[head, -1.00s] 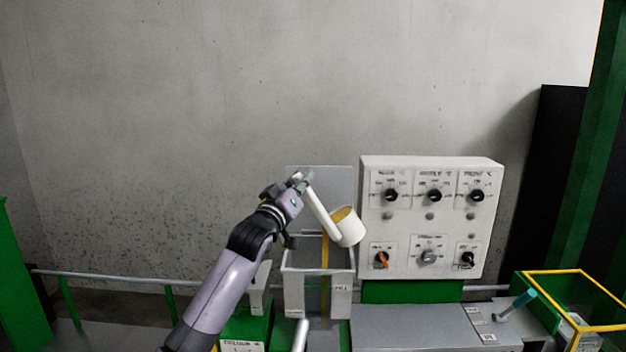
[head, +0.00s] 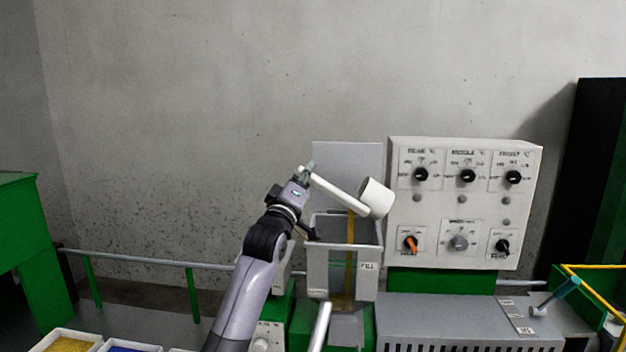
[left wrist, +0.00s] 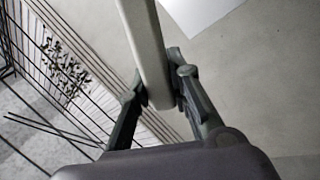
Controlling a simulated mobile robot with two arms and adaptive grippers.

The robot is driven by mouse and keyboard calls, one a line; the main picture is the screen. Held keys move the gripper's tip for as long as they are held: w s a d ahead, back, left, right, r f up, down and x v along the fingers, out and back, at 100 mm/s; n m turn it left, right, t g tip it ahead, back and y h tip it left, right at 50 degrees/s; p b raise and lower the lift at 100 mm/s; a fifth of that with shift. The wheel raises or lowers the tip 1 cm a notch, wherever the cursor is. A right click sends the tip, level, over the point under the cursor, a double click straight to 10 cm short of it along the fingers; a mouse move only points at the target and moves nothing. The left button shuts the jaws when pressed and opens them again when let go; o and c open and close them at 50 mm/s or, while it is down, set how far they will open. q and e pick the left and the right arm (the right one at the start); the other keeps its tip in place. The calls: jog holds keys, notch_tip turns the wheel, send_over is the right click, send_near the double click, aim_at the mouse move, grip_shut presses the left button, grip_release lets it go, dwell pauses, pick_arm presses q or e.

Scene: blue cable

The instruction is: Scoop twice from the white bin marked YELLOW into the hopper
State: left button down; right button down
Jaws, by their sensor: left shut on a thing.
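My left gripper (head: 308,172) is shut on the end of the handle of the white scoop (head: 376,198). In the left wrist view the fingers (left wrist: 160,92) clasp the pale handle (left wrist: 148,45). The scoop's cup hangs above the right side of the grey open-topped hopper (head: 318,268), tilted; its inside is hidden. A yellow vertical strip (head: 350,245) shows at the hopper below the cup; I cannot tell if it is falling material or part of the hopper. A white bin with yellow material (head: 70,345) shows at the lower left, its label out of view. My right gripper is not in view.
A white control panel (head: 465,205) with several knobs stands close to the right of the scoop. A bin with blue material (head: 125,349) is beside the yellow one. A grey rail (head: 150,260) runs behind.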

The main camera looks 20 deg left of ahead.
pick_arm(q)
jog(key=s+a+f+n+y+b, duration=0.1)
jog(key=a+f+n+y+b, duration=0.2)
jog(key=f+n, duration=0.8)
jog(key=shift+a+f+n+g+y+b, duration=0.15)
jog(key=shift+n+g+y+b, duration=0.25)
jog(key=shift+y+b, duration=1.2)
